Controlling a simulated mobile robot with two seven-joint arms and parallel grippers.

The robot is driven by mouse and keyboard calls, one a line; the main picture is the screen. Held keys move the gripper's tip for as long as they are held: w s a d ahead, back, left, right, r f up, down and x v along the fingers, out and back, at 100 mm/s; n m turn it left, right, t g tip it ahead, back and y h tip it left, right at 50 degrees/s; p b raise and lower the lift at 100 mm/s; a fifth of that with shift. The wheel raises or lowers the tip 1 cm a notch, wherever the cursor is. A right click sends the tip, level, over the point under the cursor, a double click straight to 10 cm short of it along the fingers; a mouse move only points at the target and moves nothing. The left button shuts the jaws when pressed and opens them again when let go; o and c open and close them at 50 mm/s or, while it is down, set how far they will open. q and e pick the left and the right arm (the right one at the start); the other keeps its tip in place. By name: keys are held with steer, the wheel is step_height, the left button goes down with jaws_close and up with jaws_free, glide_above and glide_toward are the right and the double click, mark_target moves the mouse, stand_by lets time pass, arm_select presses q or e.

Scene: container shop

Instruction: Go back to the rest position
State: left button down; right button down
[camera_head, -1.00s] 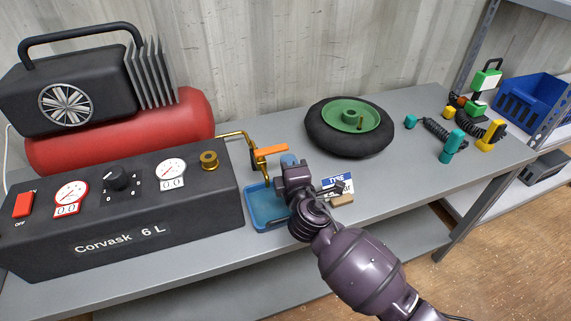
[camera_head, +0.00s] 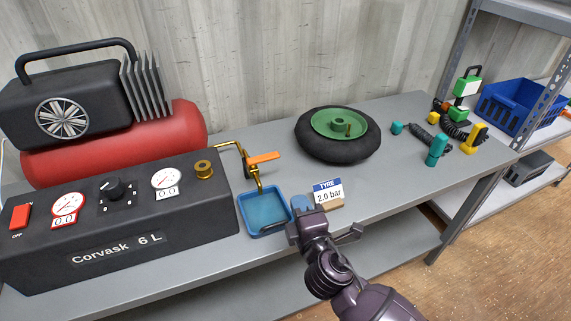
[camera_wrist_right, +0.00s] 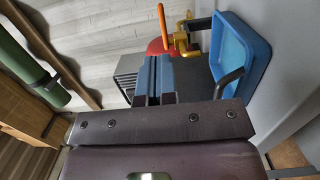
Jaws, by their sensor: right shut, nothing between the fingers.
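My right gripper (camera_head: 302,203) is shut and empty, with its blue fingertips between the blue tray (camera_head: 246,226) and the sign in the head view. In the right wrist view, the gripper's two blue fingers (camera_wrist_right: 154,76) lie side by side with nothing held. The blue tray (camera_wrist_right: 262,50) is to their right there. A thin dark piece (camera_head: 279,226) shows at the tray's front; I cannot tell what it is. My left gripper is not in view.
The black Corvask compressor panel (camera_head: 120,235) fills the bench's left. A brass pipe with an orange lever (camera_head: 262,157) stands behind the tray. The "TYRE 2.0 bar" sign (camera_head: 328,193) is close to my gripper. A tyred wheel (camera_head: 338,150) lies farther back. The bench's front right is clear.

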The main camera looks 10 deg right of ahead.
steer(key=d+f+m, duration=0.1)
steer(key=m, duration=0.1)
steer(key=d+f+m+g, duration=0.1)
steer(key=m, duration=0.2)
steer(key=s+d+f+m+g, duration=0.1)
steer(key=m, duration=0.2)
steer(key=shift+y, duration=0.4)
steer(key=s+d+f+m+g+h, duration=0.1)
steer(key=s+d+f+m, duration=0.4)
steer(key=s, duration=0.5)
steer(key=s+d+f+m+g+h, duration=0.2)
steer(key=s+d+f+m, duration=0.3)
steer(key=s+d+f, duration=0.4)
steer(key=shift+s+d+f+m+g, duration=0.35)
steer(key=shift+s+d+g, duration=0.2)
steer(key=shift+s+g, duration=0.35)
